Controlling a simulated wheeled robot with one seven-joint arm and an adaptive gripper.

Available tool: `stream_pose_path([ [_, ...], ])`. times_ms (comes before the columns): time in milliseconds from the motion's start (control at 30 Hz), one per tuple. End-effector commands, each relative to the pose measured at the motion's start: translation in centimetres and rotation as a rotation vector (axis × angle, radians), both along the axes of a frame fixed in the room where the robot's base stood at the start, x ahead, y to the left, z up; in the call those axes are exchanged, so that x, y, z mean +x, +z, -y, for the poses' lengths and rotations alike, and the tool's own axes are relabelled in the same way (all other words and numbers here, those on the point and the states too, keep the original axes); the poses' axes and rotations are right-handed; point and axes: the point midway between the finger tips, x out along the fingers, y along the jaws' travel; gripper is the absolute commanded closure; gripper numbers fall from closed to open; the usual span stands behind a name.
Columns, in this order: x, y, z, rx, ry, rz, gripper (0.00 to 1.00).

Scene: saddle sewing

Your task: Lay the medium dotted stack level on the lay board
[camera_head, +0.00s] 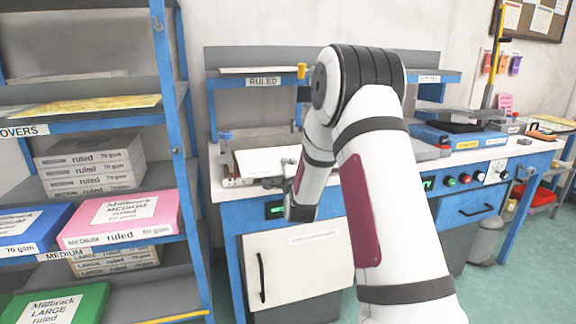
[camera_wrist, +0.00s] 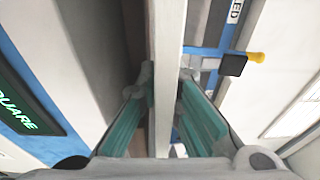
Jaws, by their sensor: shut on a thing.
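My gripper (camera_head: 273,183) is at the front edge of the bench, partly hidden behind my arm. In the wrist view my gripper (camera_wrist: 168,86) has its teal fingers closed on either side of a thin white stack (camera_wrist: 170,40), seen edge-on. In the head view a flat white stack (camera_head: 262,161) shows beyond the gripper, over the left part of the bench, looking roughly level. Its right part is hidden by my arm. No dotted marking can be read on it. I cannot make out the lay board or whether the stack touches anything below.
A shelf labelled RULED (camera_head: 263,82) hangs above the bench (camera_head: 232,194). A bottle (camera_head: 226,142) stands left of the stack. A rack with ruled packs (camera_head: 120,215) stands at the left. Control buttons (camera_head: 476,176) line the bench front at the right.

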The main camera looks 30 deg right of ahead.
Motion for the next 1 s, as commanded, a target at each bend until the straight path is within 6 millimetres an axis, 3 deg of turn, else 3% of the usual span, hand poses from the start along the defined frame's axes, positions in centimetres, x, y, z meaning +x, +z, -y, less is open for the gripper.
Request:
stream_pose_path([
  [133,0.0,-0.9,0.0,-0.002,0.000,0.004,1.00],
  [433,0.0,-0.9,0.0,-0.002,0.000,0.004,1.00],
  [567,0.0,-1.0,0.0,-0.002,0.000,0.004,0.70],
  [1000,-0.9,-1.2,-0.5,0.001,0.000,-0.003,0.70],
])
